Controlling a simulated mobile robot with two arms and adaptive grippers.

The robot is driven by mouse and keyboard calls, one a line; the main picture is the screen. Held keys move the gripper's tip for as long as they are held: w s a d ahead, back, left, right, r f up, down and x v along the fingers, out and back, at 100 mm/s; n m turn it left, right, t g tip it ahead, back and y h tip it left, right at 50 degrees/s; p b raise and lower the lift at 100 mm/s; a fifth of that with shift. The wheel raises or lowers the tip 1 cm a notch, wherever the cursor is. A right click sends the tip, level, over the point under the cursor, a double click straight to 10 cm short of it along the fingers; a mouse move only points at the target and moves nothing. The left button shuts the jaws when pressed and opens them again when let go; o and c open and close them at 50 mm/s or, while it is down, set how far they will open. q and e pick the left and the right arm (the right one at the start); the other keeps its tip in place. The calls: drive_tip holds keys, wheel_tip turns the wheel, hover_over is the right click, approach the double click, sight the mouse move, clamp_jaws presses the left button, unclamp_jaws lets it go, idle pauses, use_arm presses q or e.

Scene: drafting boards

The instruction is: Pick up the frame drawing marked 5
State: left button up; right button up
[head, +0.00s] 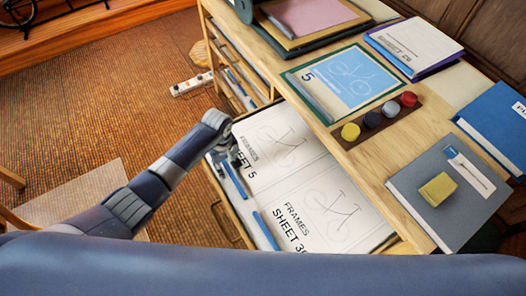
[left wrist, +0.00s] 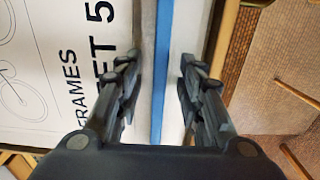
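The frame drawing marked 5 (head: 275,142) is a white sheet reading FRAMES SHEET 5 with a bicycle frame drawn on it. It lies flat in an open drawer, beside a second frames sheet (head: 325,205) whose number starts with 3. My left gripper (head: 238,160) is over the drawer's front side, at the lettered edge of sheet 5, and covers part of the lettering. In the left wrist view, sheet 5 (left wrist: 50,60) is left of the fingers. The left gripper (left wrist: 162,62) is open, with a blue strip (left wrist: 160,100) visible between its fingers. My right gripper is not in view.
On the desk top lie a blue bicycle picture also marked 5 (head: 350,82), a row of colored pots (head: 372,119), a grey folder with a yellow block (head: 437,188), and a Sheet 24 pad (head: 415,45). A power strip (head: 192,84) lies on the floor.

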use_arm(q)
clamp_jaws()
drive_tip(key=shift+r, duration=0.15)
